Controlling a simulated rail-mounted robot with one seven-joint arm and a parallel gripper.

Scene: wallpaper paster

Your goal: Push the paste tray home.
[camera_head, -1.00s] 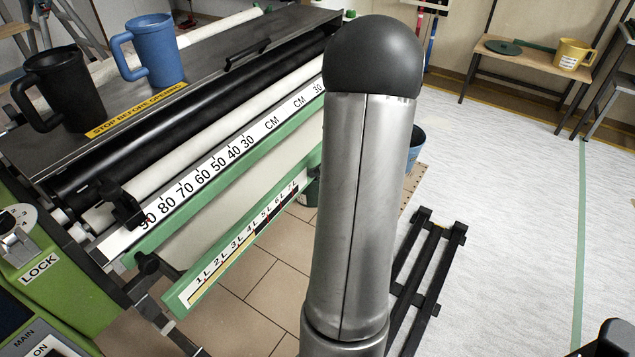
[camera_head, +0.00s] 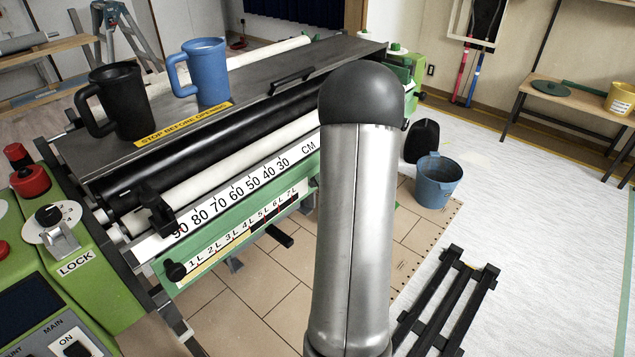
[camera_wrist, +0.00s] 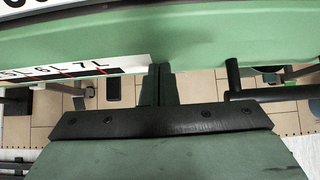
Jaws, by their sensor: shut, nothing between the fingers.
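The paste tray (camera_head: 235,238) has a green front with a litre scale from 1L to 7L. In the head view it sits close under the green edge below the CM ruler, with no white inside showing. Its right part is hidden behind my arm. In the wrist view the tray front (camera_wrist: 75,70) shows at upper left, its scale ending beside my fingers. My gripper (camera_wrist: 159,72) is shut and empty, its tips at the green front. I cannot tell whether they touch it. My gripper is hidden in the head view.
A black mug (camera_head: 122,103) and a blue mug (camera_head: 204,73) stand on the machine's grey lid (camera_head: 265,75). A green control box (camera_head: 85,275) is at left. A blue bucket (camera_head: 437,181) and a black rack (camera_head: 447,305) stand on the floor at right.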

